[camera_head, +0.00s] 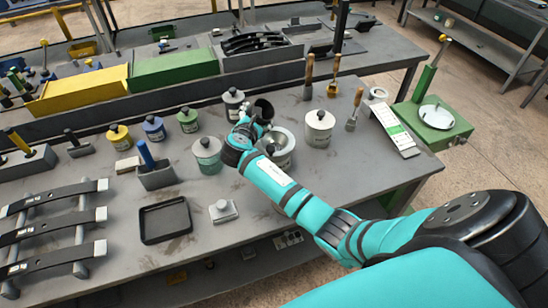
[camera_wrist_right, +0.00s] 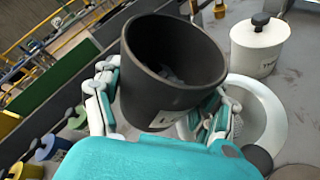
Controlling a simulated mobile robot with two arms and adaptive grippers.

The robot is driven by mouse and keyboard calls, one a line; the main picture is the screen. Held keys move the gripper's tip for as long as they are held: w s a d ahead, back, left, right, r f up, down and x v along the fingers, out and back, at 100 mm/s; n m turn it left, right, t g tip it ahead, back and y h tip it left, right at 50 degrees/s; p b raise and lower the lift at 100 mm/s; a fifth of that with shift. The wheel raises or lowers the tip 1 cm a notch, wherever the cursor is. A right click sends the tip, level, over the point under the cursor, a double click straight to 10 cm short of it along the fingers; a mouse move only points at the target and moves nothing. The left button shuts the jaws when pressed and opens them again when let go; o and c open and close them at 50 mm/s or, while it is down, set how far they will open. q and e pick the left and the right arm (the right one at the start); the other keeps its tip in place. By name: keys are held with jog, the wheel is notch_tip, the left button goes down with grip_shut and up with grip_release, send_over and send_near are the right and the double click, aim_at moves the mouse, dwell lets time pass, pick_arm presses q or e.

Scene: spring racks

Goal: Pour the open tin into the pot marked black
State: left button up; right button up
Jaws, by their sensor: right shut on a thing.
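My right gripper (camera_head: 250,130) is shut on a dark open tin (camera_head: 264,106), holding it by its sides above the bench. In the right wrist view the gripper (camera_wrist_right: 155,118) has a finger on each side of the tin (camera_wrist_right: 165,95); its mouth is open, with something dark inside, and its label is too small to read. A pale-rimmed pot (camera_head: 286,158) stands just below and beside the tin, partly hidden by my arm; its rim (camera_wrist_right: 272,95) shows behind the right finger. I cannot read which pot is marked black. My left gripper is out of view.
Lidded pots stand close by: white (camera_head: 319,130), grey-green (camera_head: 207,158), dark-lidded (camera_head: 232,100), green (camera_head: 188,122), blue (camera_head: 154,130) and yellow (camera_head: 119,137). A black tray (camera_head: 165,238) and a small pale block (camera_head: 223,211) lie in front. Brushes (camera_head: 354,115) stand to the right.

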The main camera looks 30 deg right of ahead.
dwell(0.5)
jog(key=shift+r, duration=0.15)
jog(key=shift+r+m, duration=0.15)
jog(key=shift+m, duration=0.25)
jog(key=shift+w+b, duration=0.1)
jog(key=shift+b, duration=0.2)
jog(key=shift+t, duration=0.3)
jog(key=shift+r+m, duration=0.3)
jog(key=shift+r+m+t+b, duration=0.1)
jog(key=shift+m+t+b, duration=0.2)
jog(key=shift+b, duration=0.2)
jog(key=shift+r, duration=0.2)
